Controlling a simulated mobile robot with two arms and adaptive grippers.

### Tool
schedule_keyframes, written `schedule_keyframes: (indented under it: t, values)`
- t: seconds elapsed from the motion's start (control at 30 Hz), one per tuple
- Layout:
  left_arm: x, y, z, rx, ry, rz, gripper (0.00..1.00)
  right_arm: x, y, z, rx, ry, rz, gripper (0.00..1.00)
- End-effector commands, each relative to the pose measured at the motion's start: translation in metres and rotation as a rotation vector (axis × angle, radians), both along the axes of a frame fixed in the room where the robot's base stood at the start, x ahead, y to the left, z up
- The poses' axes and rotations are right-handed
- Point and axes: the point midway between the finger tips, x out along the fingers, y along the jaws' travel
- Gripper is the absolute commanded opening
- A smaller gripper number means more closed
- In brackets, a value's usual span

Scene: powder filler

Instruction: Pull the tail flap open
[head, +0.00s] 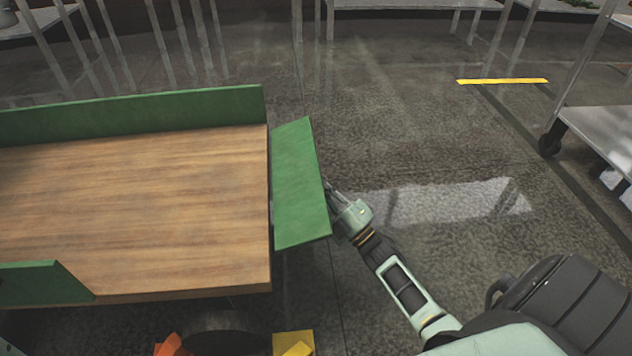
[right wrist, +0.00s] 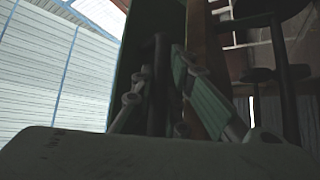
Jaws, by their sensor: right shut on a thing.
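The green tail flap (head: 300,190) is at the right end of a cart with a wooden bed (head: 150,210). It leans outward from the bed's end, with its inner face showing in the head view. My right gripper (head: 334,196) is at the outer side of the flap, near the middle of its right edge, shut on the flap. The flap hides part of the fingers. In the dark right wrist view, the fingers (right wrist: 165,95) are beside the green panel; the exact contact is hard to make out. My left gripper is not in view.
Green side boards stand along the far side (head: 130,115) and near left corner (head: 40,283) of the bed. Yellow (head: 293,343) and orange (head: 172,345) blocks lie near a wheel below. The floor right of the flap is clear, up to a wheeled metal table (head: 600,135).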

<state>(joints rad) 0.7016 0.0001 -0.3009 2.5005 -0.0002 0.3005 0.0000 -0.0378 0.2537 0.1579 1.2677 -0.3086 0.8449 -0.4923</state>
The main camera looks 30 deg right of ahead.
Motion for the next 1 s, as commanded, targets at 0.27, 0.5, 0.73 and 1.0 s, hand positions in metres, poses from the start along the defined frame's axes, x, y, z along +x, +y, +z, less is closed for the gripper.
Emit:
schedule_keyframes:
  t: [0.27, 0.5, 0.73, 1.0]
  values:
    - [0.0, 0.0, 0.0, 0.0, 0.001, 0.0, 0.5, 0.001, 0.002, 0.0, -0.004, 0.001, 0.002, 0.14]
    - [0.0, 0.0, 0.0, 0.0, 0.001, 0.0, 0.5, 0.001, 0.002, 0.0, -0.002, 0.0, 0.002, 0.33]
    - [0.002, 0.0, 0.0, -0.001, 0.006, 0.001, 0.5, 0.0, 0.001, 0.0, -0.002, 0.0, 0.002, 0.33]
    - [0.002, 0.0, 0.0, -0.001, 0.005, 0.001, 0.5, -0.026, -0.005, -0.013, -0.001, 0.002, 0.001, 0.33]
